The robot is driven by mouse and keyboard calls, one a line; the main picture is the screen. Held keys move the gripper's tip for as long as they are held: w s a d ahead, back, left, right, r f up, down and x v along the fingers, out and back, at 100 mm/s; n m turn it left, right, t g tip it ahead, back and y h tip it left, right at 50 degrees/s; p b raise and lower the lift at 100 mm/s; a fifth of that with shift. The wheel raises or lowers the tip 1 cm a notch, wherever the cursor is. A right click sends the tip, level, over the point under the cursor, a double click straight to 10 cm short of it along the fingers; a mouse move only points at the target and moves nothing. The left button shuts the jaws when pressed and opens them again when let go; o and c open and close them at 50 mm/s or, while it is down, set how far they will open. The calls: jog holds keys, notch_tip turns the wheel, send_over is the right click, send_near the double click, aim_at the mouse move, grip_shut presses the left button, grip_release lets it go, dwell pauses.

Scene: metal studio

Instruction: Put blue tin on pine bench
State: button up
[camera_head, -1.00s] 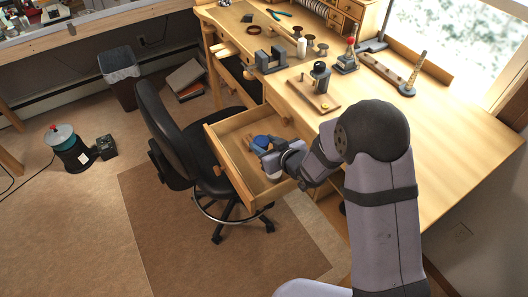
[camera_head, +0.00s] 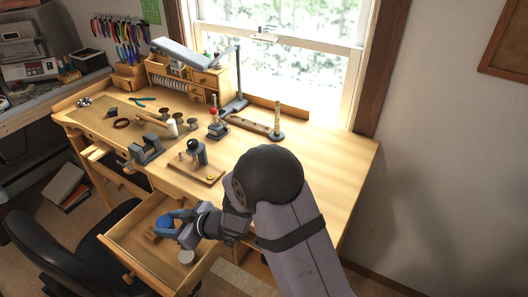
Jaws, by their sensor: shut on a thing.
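The blue tin (camera_head: 171,218) shows as a blue round shape at the end of my gripper (camera_head: 178,227), over the open drawer. My gripper is shut on it; the fingertips are small and partly hidden by the wrist. I cannot tell whether the tin still touches the drawer bottom. The pine bench (camera_head: 322,172) is the pale wooden worktop behind and to the right of the drawer. Its right part is bare.
The open drawer (camera_head: 119,254) juts out from the bench front. A grey device on a wooden board (camera_head: 205,176), a grey vise (camera_head: 146,149) and a lamp (camera_head: 240,85) stand on the bench. A black chair (camera_head: 55,260) stands left of the drawer.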

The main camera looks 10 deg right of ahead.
jog(key=shift+m+t+h, duration=0.6)
jog(key=shift+m+t, duration=0.1)
jog(key=shift+m, duration=0.2)
jog(key=d+r+p, duration=0.2)
jog(key=d+r, duration=0.2)
jog(key=d, duration=0.3)
jog(key=s+d+r+p, duration=0.1)
jog(key=d+r+p, duration=0.2)
jog(key=d, duration=0.5)
jog(key=s+d+r+p, duration=0.1)
jog(key=d+r+p, duration=0.1)
jog(key=d+r, duration=0.3)
jog(key=shift+d+p, duration=0.4)
jog(key=shift+d, duration=1.25)
jog(key=s+d+r+m+t+h+p, duration=0.1)
jog(key=s+d+r+m, duration=0.1)
jog(key=d, duration=0.6)
jog(key=s+d+r+m+t+h+p, duration=0.1)
jog(key=s+d+r+m+h, duration=0.1)
jog(key=d, duration=0.5)
jog(key=v, duration=0.2)
jog(key=shift+s+r, duration=0.25)
jog(key=shift+s, duration=0.05)
jog(key=shift+f, duration=2.95)
jog(key=shift+f, duration=0.1)
jog(key=shift+f+p, duration=0.3)
jog(key=shift+f, duration=1.7)
